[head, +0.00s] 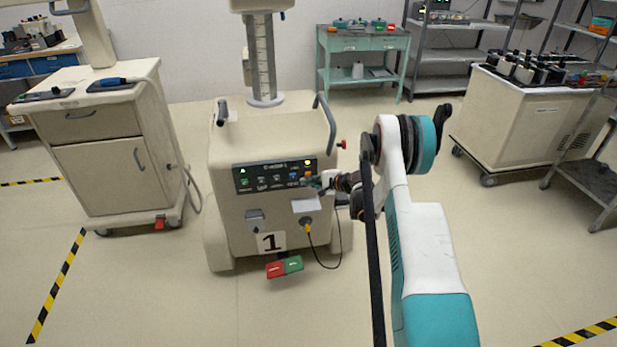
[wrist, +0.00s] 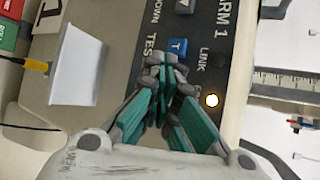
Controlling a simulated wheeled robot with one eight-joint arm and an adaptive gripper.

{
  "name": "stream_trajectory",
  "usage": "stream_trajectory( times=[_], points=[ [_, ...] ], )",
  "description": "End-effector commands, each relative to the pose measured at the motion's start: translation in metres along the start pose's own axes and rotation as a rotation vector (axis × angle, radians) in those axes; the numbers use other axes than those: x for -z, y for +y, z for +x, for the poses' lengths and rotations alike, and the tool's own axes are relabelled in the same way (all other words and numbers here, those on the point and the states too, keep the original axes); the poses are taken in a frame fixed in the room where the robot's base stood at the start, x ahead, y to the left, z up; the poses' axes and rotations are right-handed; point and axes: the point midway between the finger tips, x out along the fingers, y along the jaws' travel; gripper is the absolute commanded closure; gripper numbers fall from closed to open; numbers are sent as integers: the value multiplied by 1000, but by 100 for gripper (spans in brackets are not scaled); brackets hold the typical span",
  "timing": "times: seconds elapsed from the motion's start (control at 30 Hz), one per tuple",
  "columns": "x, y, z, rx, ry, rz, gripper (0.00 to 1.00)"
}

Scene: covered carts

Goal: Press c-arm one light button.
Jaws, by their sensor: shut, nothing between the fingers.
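C-arm unit 1 (head: 262,215) is a cream wheeled cabinet with a large "1" on its front. Its dark button panel (head: 268,178) faces me and also shows, turned sideways, in the wrist view (wrist: 122,20). A blue button (wrist: 177,48) lies beside the words TEST and LINK. No light-button label is readable.
A red and green pedal (head: 284,267) hangs low at the unit's front. A white card holder (wrist: 78,68) and a yellow-plugged cable (head: 307,228) are below the panel. Side carts (head: 100,145) (head: 525,105) stand apart, with clear floor between.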

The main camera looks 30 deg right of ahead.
Motion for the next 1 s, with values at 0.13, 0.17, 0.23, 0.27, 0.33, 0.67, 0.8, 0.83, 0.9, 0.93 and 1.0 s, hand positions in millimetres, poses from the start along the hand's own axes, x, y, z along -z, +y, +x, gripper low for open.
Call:
stream_trajectory(
  times=[0.13, 0.17, 0.23, 0.27, 0.33, 0.67, 0.8, 0.83, 0.9, 0.93, 1.0],
  points=[
    [0, 0, 0, 0, 0, 0, 100],
    [0, 0, 0, 0, 0, 0, 100],
    [0, 0, 0, 0, 0, 0, 100],
    [0, 0, 0, 0, 0, 0, 100],
    [1, -1, 1, 0, 0, 0, 100],
    [4, -5, 6, 0, 0, 0, 100],
    [4, -5, 6, 0, 0, 0, 100],
    [4, -5, 6, 0, 0, 0, 100],
    [4, -5, 6, 0, 0, 0, 100],
    [4, -5, 6, 0, 0, 0, 100],
    [5, -5, 6, 0, 0, 0, 100]
  ],
)
